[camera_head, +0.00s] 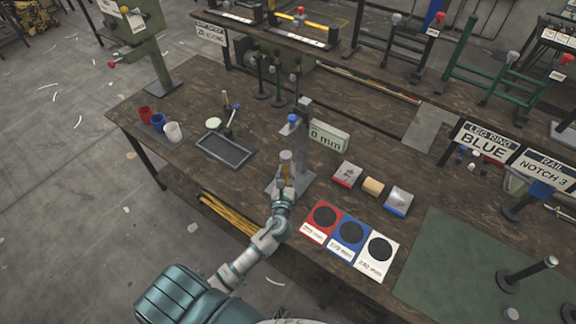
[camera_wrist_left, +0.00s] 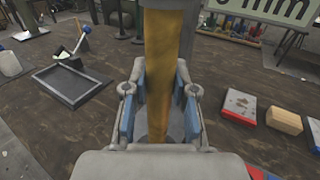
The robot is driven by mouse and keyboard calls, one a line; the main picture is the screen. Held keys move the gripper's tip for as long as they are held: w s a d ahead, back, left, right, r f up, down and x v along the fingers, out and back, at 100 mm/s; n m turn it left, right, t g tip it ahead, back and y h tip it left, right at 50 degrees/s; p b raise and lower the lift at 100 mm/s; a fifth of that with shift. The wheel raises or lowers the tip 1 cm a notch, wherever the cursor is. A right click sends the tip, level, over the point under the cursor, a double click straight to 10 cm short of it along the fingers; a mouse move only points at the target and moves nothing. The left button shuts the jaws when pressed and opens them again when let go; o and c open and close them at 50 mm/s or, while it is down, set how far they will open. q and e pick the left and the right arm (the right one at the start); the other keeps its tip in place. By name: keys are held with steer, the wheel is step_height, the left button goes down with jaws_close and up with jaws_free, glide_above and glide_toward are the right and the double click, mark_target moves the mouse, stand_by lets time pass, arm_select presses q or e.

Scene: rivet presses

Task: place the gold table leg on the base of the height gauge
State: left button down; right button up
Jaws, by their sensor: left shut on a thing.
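The gold table leg (camera_head: 286,171) stands about upright over the grey base (camera_head: 270,185) of the height gauge, in front of its post (camera_head: 305,150). The gauge's display (camera_head: 328,135) reads 0 mm. My left gripper (camera_head: 284,190) is shut on the leg. In the left wrist view the gold leg (camera_wrist_left: 160,70) runs down between the blue-padded fingers of the gripper (camera_wrist_left: 158,108). I cannot tell whether the leg's lower end touches the base, as the gripper hides part of it. My right gripper is not in view.
Red, blue and white cups (camera_head: 158,122) and a dark tray (camera_head: 222,150) lie to the left. A green mat (camera_head: 450,265) is at front right.

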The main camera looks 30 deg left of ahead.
arm_select(q)
steer(key=w+a+f+b, duration=0.1)
steer(key=w+a+f, duration=0.2)
steer(key=w, duration=0.4)
steer(key=shift+a+f, duration=0.4)
steer(key=shift+f, duration=0.25)
steer(key=c, duration=1.2)
jaws_free()
steer(key=shift+a+f, duration=0.1)
steer(key=shift+a, duration=0.1)
steer(key=shift+o, duration=1.3)
steer(key=shift+a, duration=0.1)
steer(key=v, duration=1.2)
steer(key=shift+d+b, duration=0.3)
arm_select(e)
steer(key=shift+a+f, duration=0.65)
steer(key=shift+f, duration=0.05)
